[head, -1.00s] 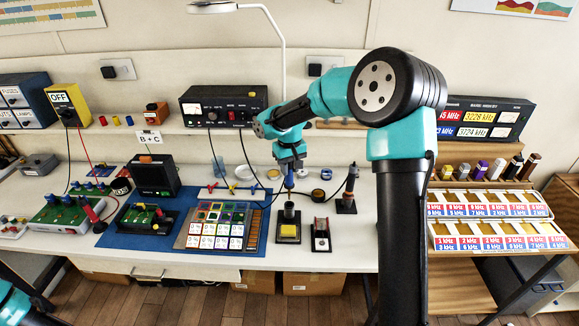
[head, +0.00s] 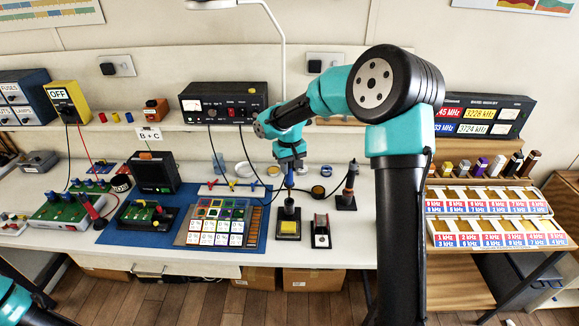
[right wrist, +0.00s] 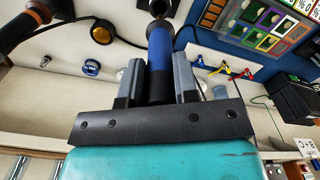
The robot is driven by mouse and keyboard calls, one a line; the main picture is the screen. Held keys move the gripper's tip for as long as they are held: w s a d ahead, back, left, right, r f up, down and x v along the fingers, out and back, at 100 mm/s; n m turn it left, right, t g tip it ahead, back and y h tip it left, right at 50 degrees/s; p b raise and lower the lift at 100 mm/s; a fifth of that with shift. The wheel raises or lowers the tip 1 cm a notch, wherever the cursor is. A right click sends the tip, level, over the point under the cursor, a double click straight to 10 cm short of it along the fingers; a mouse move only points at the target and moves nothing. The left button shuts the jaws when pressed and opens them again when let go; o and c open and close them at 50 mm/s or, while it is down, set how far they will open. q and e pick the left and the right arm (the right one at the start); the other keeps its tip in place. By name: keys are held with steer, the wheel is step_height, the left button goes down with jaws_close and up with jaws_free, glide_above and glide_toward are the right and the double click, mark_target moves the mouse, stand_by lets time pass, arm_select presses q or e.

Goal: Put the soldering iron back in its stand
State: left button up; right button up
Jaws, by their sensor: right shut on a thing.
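The soldering iron (head: 289,181) has a blue handle and hangs upright, handle up, in my right gripper (head: 289,167). In the right wrist view my right gripper (right wrist: 160,80) is shut on the blue handle of the iron (right wrist: 160,48), with a finger on each side. The stand (head: 289,209) has a black upright holder and a base with a yellow sponge. It is directly below the iron. The iron's lower end meets the top of the holder in the head view; I cannot tell how deep it sits. My left gripper is out of view.
A second tool on a black base (head: 347,190) stands just right of the stand. A blue mat (head: 258,238) with a tray of cards (head: 215,225) lies to the left. A cable loops behind the iron.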

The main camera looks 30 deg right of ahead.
mark_target(289, 182)
steer(key=shift+f, duration=3.7)
steer(key=o, duration=1.8)
steer(key=shift+r, duration=0.15)
steer(key=shift+r, duration=4.35)
